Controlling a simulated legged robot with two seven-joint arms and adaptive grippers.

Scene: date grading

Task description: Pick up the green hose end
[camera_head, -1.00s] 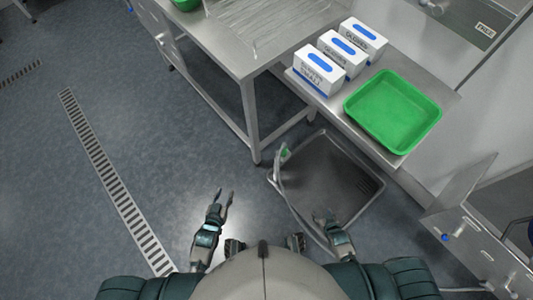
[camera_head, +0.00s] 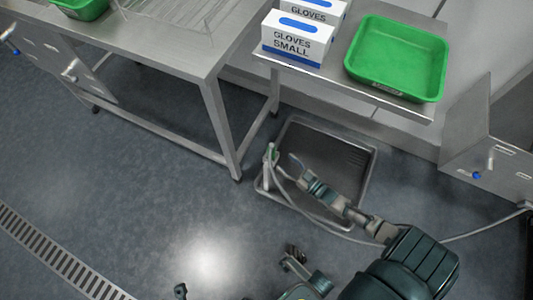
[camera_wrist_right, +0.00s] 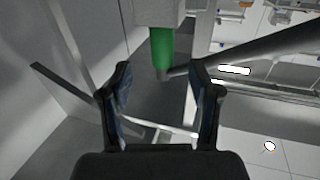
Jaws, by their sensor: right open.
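The green hose end (camera_head: 270,153) stands upright at the left edge of the steel floor basin (camera_head: 368,165). My right gripper (camera_head: 294,161) is just right of it, above the basin, with its fingers pointing toward it. In the right wrist view the green end (camera_wrist_right: 161,47) hangs from a pale grey block, ahead of and between the spread fingertips of the right gripper (camera_wrist_right: 160,78). The fingers look open and empty, with no clear contact. Dark parts of mine show at the bottom of the head view; I cannot tell whether the left gripper is among them.
The grey hose (camera_head: 471,233) runs along the basin's front and off to the right. A steel table (camera_head: 190,62) stands behind left. A shelf carries glove boxes (camera_head: 297,42) and a green tray (camera_head: 398,60). Floor at left is clear, with a drain grate (camera_head: 60,262).

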